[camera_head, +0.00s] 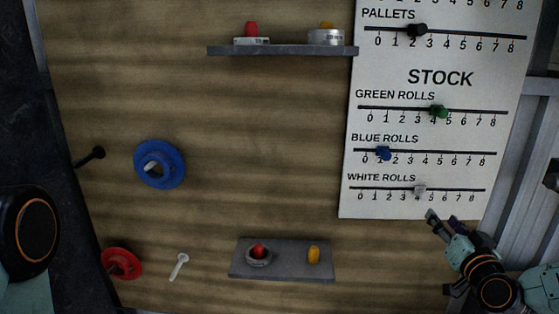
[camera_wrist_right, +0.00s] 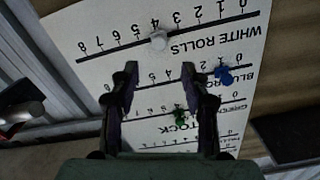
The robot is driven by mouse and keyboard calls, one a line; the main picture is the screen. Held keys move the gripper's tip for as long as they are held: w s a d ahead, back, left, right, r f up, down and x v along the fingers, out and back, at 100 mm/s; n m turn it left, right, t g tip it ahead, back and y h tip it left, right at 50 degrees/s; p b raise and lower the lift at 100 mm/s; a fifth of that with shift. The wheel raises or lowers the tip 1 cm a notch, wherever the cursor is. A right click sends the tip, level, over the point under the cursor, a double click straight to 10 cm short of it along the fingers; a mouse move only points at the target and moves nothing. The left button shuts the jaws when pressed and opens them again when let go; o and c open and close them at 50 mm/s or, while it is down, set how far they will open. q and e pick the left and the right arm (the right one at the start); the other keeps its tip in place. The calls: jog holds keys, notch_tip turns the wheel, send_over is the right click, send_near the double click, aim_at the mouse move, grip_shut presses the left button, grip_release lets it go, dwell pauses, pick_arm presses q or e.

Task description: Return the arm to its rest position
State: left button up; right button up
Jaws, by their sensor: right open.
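My right gripper (camera_head: 441,220) is at the lower right in the head view, just below the lower edge of the stock board (camera_head: 440,84). Its fingers are apart and hold nothing. In the right wrist view the open fingers (camera_wrist_right: 157,76) stand in front of the board, with the white slider knob (camera_wrist_right: 158,41) beyond the fingertips. The knob also shows in the head view (camera_head: 419,190), above the gripper and apart from it. My left gripper is out of view; only a dark round part of my own shows at the lower left.
The green knob (camera_head: 438,111), blue knob (camera_head: 383,153) and black knob (camera_head: 417,30) sit on their board rails. A shelf (camera_head: 283,50) and a lower panel (camera_head: 282,273) carry red and yellow pieces. A blue wheel (camera_head: 159,164) and red wheel (camera_head: 121,263) are at the left.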

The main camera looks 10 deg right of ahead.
jog(key=s+a+f+g+y+b, duration=0.25)
jog(key=s+a+f+g, duration=0.25)
jog(key=a+f, duration=0.5)
jog(key=s+a+f+g+y+b, duration=0.2)
jog(key=s+a+f+g+b, duration=0.35)
jog(key=f, duration=0.95)
jog(key=s+a+f+n+g+b, duration=0.2)
jog(key=s+a+f+g+b, duration=0.1)
jog(key=s+f, duration=0.7)
jog(key=s+a+f+n+g+b, duration=0.3)
jog(key=s+f, duration=0.7)
jog(key=s, duration=0.5)
jog(key=shift+a+g+b, duration=0.55)
jog(key=shift+a+b, duration=0.4)
jog(key=shift+b, duration=0.15)
jog(key=shift+r+h, duration=0.1)
jog(key=shift+h, duration=0.15)
jog(key=shift+w, duration=0.1)
